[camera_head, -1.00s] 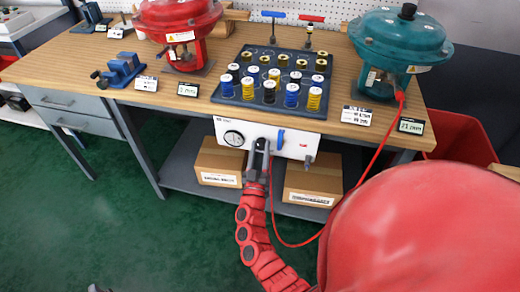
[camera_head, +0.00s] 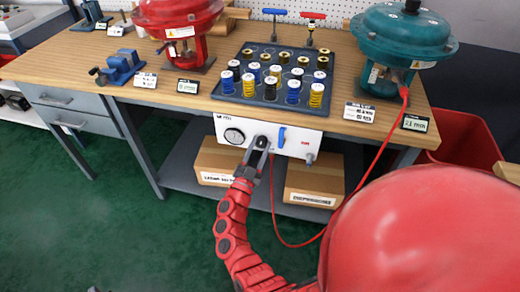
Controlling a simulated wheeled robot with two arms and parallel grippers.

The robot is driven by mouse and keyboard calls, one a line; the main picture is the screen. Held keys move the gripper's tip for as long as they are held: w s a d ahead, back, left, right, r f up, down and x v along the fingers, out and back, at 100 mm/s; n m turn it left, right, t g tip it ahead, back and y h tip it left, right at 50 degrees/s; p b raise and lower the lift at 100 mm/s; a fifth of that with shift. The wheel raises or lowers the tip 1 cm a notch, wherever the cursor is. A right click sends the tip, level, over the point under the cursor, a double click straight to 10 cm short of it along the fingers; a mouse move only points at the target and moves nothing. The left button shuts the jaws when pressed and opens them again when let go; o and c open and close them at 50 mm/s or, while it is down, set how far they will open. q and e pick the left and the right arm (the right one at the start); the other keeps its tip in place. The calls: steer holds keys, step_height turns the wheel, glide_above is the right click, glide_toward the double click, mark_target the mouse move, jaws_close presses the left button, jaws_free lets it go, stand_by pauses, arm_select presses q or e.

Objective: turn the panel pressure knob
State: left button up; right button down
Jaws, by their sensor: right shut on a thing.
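The white panel (camera_head: 230,122) hangs under the front edge of the workbench. It has a round pressure gauge (camera_head: 234,136) at its left, a blue lever (camera_head: 281,138) right of the middle and a small grey fitting (camera_head: 310,158) at the lower right. A dark pressure knob (camera_head: 261,141) sits between the gauge and the lever. My right gripper (camera_head: 259,146) reaches up from below and is shut on this knob, hiding part of it. My left gripper is not clearly seen; only a small grey piece shows at the bottom edge.
A red hose (camera_head: 375,150) runs from the teal actuator (camera_head: 404,40) down below the panel. Two cardboard boxes, left (camera_head: 215,160) and right (camera_head: 313,182), stand on the shelf beneath. A tray (camera_head: 236,62) of springs is on the bench. The green floor at left is clear.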

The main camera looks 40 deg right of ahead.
steer(key=m+g+b, duration=0.1)
steer(key=m+g, duration=0.1)
steer(key=m, duration=0.3)
steer(key=shift+g+h, duration=0.3)
steer(key=shift+g, duration=0.1)
steer(key=shift+w+a+r+m+g+b, duration=0.1)
steer(key=shift+m+g+b, duration=0.4)
steer(key=shift+m, duration=0.6)
steer(key=shift+w+m+g+b, duration=0.1)
steer(key=shift+m+g+b, duration=0.35)
steer(key=shift+m, duration=0.65)
steer(key=shift+c, duration=2)
jaws_free()
steer(key=v, duration=1.7)
steer(key=shift+s+a+r, duration=0.25)
steer(key=shift+r, duration=0.1)
